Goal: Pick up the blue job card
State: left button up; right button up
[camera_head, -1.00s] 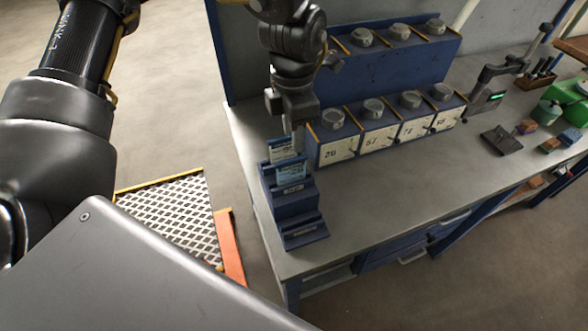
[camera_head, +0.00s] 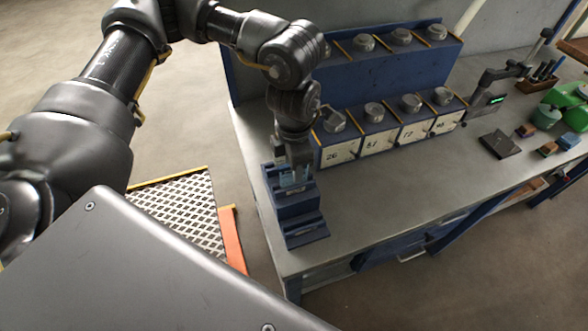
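A dark blue stepped card rack (camera_head: 300,229) stands near the left end of the bench. A light blue card (camera_head: 288,180) shows in one of its upper slots, mostly covered by my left gripper. My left gripper (camera_head: 297,172) points down right at the card's top edge, at the rack's upper steps. Its fingers are small and dark here, and I cannot tell whether they are apart or closed on the card. The paler card behind is hidden by the gripper. My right gripper is not in view.
Blue boxes with dials and numbered white fronts (camera_head: 341,152) stand just right of the rack, close to my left wrist. A dark flat block (camera_head: 500,144) and green containers (camera_head: 572,100) lie further right. The bench top (camera_head: 400,200) in front is clear.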

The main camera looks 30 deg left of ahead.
pick_arm(q)
jog(key=shift+f, duration=0.8)
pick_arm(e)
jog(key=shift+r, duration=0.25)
pick_arm(q)
jog(key=shift+c, duration=0.3)
grip_shut()
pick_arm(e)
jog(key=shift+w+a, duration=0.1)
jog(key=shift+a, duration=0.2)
